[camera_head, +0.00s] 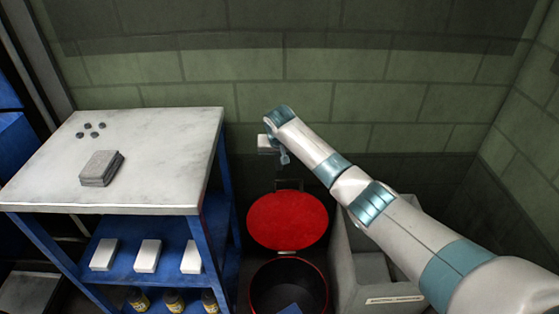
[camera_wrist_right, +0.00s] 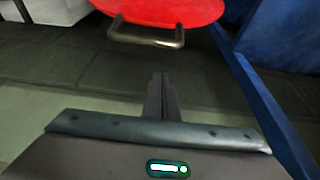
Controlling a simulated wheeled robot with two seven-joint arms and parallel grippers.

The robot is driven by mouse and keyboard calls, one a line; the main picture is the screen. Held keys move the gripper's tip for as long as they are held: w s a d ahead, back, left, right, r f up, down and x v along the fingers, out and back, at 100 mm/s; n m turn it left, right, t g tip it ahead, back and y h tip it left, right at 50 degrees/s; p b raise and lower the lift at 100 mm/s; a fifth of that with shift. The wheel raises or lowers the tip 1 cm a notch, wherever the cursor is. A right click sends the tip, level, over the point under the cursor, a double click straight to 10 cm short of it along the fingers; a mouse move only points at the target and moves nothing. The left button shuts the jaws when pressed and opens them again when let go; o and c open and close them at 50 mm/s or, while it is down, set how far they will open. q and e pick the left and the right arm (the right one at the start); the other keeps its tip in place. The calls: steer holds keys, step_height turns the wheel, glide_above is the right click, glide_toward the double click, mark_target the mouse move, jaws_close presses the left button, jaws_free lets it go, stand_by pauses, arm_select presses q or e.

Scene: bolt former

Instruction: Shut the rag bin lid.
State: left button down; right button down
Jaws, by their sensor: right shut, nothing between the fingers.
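The rag bin (camera_head: 325,290) is a dark round bin with a red rim, at the bottom centre of the head view. Its red round lid (camera_head: 287,220) stands open, raised at the bin's back side. A metal handle (camera_head: 289,184) sits at the lid's upper edge. The wrist view shows part of the lid (camera_wrist_right: 170,10) and the bar handle (camera_wrist_right: 146,38) at the top. My right gripper (camera_head: 285,158) is above and behind the lid, near the wall. Its fingers (camera_wrist_right: 160,95) are shut and empty, apart from the handle. My left gripper is not in view.
A blue-framed bench with a pale top (camera_head: 150,140) stands left of the bin, carrying a grey stack (camera_head: 101,168) and small dark parts. A grey open container (camera_head: 345,265) stands right of the bin. The green block wall (camera_head: 310,60) is close behind. Something blue (camera_head: 291,309) lies inside the bin.

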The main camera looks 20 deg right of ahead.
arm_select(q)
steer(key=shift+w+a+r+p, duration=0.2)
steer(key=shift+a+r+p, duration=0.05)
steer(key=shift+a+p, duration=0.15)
arm_select(e)
steer(key=s, duration=0.2)
steer(key=s+a, duration=0.1)
steer(key=shift+s+f, duration=0.1)
steer(key=shift+s, duration=0.3)
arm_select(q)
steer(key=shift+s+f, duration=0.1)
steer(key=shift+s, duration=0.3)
